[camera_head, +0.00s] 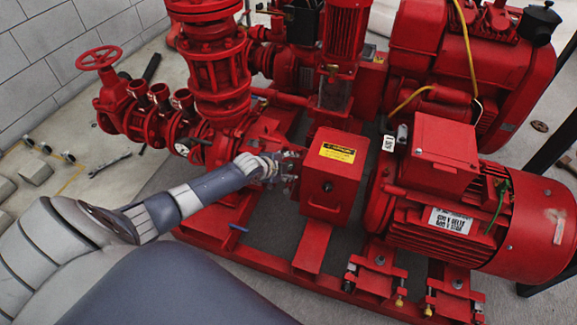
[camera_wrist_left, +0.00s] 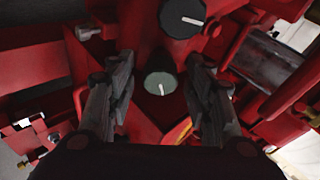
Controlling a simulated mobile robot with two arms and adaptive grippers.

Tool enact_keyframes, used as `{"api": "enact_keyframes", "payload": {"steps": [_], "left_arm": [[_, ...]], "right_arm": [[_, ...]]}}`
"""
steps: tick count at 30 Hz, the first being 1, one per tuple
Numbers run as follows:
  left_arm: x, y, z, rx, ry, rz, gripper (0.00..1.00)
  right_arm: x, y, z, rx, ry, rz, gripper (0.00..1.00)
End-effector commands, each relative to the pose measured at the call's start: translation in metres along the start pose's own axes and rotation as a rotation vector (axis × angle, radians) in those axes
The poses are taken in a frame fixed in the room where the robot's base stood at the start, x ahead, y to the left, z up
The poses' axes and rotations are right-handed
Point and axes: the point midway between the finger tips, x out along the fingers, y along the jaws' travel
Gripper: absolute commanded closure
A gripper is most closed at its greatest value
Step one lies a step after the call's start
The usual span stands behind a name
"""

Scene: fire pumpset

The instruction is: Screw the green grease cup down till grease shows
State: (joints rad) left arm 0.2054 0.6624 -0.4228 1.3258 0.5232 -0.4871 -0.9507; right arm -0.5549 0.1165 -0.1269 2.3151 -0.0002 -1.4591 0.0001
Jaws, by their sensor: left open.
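The grease cup (camera_wrist_left: 160,84), a small round grey-green cap with a pale line on its face, sits on the red pump body in the left wrist view. My left gripper (camera_wrist_left: 161,72) is open, with one dark finger on each side of the cup and a visible gap to each. I cannot tell how far the fingertips are from it in depth. In the head view my left gripper (camera_head: 284,168) reaches in between the pump and the red guard box. I cannot make out the cup there. No grease can be made out. My right gripper is not in view.
A black round knob (camera_wrist_left: 182,17) with a white mark sits just beyond the cup. The red guard box (camera_head: 332,178) with a yellow label stands right beside my gripper. The electric motor (camera_head: 450,225) is to the right, and a valve handwheel (camera_head: 98,58) at upper left.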

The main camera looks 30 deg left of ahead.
Motion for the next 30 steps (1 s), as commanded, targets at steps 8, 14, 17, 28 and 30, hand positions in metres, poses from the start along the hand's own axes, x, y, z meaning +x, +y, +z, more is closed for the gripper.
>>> {"api": "enact_keyframes", "payload": {"steps": [8,14,17,28,30], "left_arm": [[0.0,0.0,0.0,0.0,0.0,0.0,0.97],[0.0,0.0,0.0,0.007,0.0,0.002,0.97],[0.0,-0.001,0.0,0.026,0.0,0.005,0.97],[-0.001,-0.003,0.001,0.251,-0.003,0.054,0.97],[-0.001,-0.002,0.001,0.314,-0.002,0.068,0.97]], "right_arm": [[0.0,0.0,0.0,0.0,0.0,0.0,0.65],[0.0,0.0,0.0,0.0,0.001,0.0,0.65],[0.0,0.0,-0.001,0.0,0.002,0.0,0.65],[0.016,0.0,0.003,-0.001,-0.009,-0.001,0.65],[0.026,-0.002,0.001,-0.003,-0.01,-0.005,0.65]]}}
